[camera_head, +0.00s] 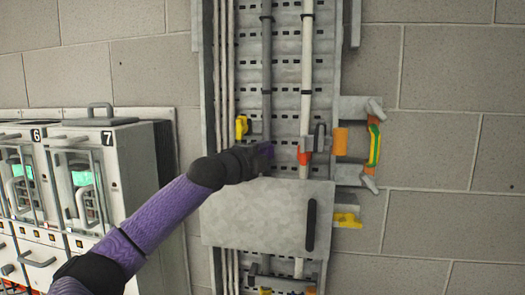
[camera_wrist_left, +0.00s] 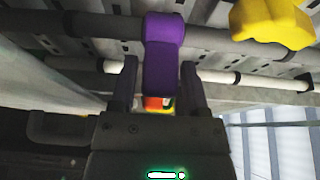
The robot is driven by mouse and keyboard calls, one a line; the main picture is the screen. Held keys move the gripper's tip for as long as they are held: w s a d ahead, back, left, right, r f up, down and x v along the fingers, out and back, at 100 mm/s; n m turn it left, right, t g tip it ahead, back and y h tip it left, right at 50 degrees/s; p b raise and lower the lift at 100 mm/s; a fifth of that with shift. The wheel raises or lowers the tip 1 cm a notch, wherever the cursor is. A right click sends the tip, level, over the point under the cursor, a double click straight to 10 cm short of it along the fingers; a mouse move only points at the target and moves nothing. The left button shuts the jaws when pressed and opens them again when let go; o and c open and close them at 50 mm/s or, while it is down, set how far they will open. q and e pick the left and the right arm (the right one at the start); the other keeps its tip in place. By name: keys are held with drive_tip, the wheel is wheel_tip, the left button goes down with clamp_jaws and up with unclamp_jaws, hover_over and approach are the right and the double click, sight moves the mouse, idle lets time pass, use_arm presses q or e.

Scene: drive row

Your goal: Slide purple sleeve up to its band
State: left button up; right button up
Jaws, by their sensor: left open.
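The purple sleeve (camera_wrist_left: 165,30) sits around a dark grey pipe (camera_wrist_left: 105,24) in the left wrist view, with a purple tab (camera_wrist_left: 160,72) extending toward my gripper. My left gripper (camera_wrist_left: 159,76) is open, one finger on each side of the tab. Contact cannot be told. In the head view my left gripper (camera_head: 256,159) is at the grey vertical pipe (camera_head: 266,75) and hides most of the purple sleeve (camera_head: 268,150). A black band (camera_head: 266,17) circles that pipe well above the gripper. My right gripper is not in view.
A yellow part (camera_head: 242,126) sits left of the pipe. A white pipe (camera_head: 306,75) with an orange-red piece (camera_head: 303,155) runs to the right. A grey panel (camera_head: 265,220) is just below the gripper. Grey cabinets (camera_head: 85,190) stand at the left.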

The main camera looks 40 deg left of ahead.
use_arm(q)
clamp_jaws()
drive_tip(key=shift+f, duration=0.1)
idle(1.2)
